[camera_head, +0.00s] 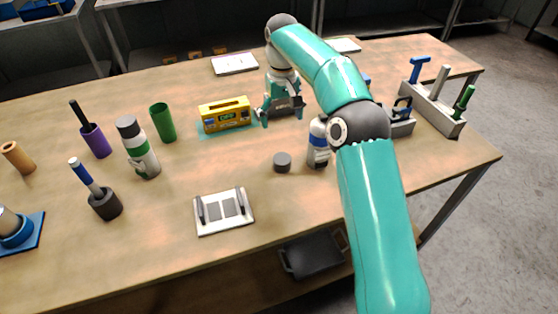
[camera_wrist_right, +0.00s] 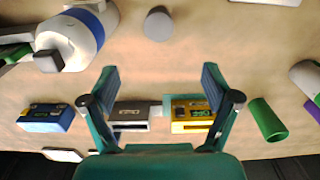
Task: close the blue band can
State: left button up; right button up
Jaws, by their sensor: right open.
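The blue band can (camera_head: 318,154) is white with a blue band and stands upright on the table, just left of my right arm, which stands close beside it. It also shows at the upper left of the wrist view (camera_wrist_right: 85,30). A round dark grey cap (camera_head: 282,160) lies on the table just left of the can, apart from it; the wrist view shows it at the top (camera_wrist_right: 158,25). My right gripper (camera_head: 282,111) is open and empty, above the table behind the cap and can. Its two fingers are spread apart in the wrist view (camera_wrist_right: 158,80). My left gripper is not in view.
A yellow device (camera_head: 226,115) stands left of the gripper. A green-band bottle (camera_head: 140,150), green cup (camera_head: 163,124) and purple holder (camera_head: 96,143) stand further left. A white tray (camera_head: 224,224) lies in front. A tool rack (camera_head: 432,108) stands right. The table around the cap is clear.

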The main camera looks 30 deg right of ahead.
send_near(282, 159)
notch_tip(282, 159, down, 6)
jog(key=shift+d+r+b, duration=0.1)
jog(key=shift+d+b, duration=0.05)
jog(key=shift+b, duration=0.15)
jog(key=shift+f, duration=0.55)
notch_tip(282, 159, down, 4)
jog(key=shift+f+p, duration=0.1)
jog(key=shift+p, duration=0.65)
